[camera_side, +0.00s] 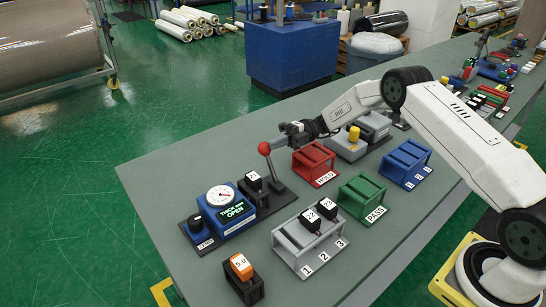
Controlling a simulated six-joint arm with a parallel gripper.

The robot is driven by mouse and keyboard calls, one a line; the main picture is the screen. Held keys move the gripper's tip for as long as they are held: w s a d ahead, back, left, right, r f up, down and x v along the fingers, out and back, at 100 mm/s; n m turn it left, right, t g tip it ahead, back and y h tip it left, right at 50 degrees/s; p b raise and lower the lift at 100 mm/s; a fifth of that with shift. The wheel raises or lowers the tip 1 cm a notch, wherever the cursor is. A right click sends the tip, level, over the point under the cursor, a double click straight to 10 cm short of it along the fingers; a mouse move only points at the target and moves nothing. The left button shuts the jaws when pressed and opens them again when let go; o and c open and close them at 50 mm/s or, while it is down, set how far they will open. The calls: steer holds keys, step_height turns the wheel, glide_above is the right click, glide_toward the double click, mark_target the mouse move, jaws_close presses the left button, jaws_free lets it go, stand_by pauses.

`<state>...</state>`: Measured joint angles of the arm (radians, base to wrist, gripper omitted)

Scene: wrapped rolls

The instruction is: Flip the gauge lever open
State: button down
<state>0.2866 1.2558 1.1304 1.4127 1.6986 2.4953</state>
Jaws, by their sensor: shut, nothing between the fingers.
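The gauge (232,210) is a blue box with a round white dial and a lit display that appears to read "THICK mm OPEN". It stands at the left of the table. The lever (271,166) is a dark rod with a red ball on top, just right of the gauge. It stands tilted, its ball end leaning left. My gripper (284,141) is shut and empty, close to the right of the red ball. I cannot tell whether it touches the ball. The fingertips are small and partly hard to make out.
A black block (254,181) sits beside the gauge. An orange block (241,266) sits in a black holder in front. A grey numbered rack (310,245) holds black blocks. Red (314,162), green (362,198) and blue (406,162) racks stand right. The table's left end is clear.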

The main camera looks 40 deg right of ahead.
steer(key=shift+w, duration=0.2)
stand_by(0.3)
steer(key=d, duration=0.6)
steer(key=s+d, duration=0.1)
steer(key=d, duration=0.3)
steer(key=shift+r, duration=0.25)
steer(key=shift+a, duration=0.1)
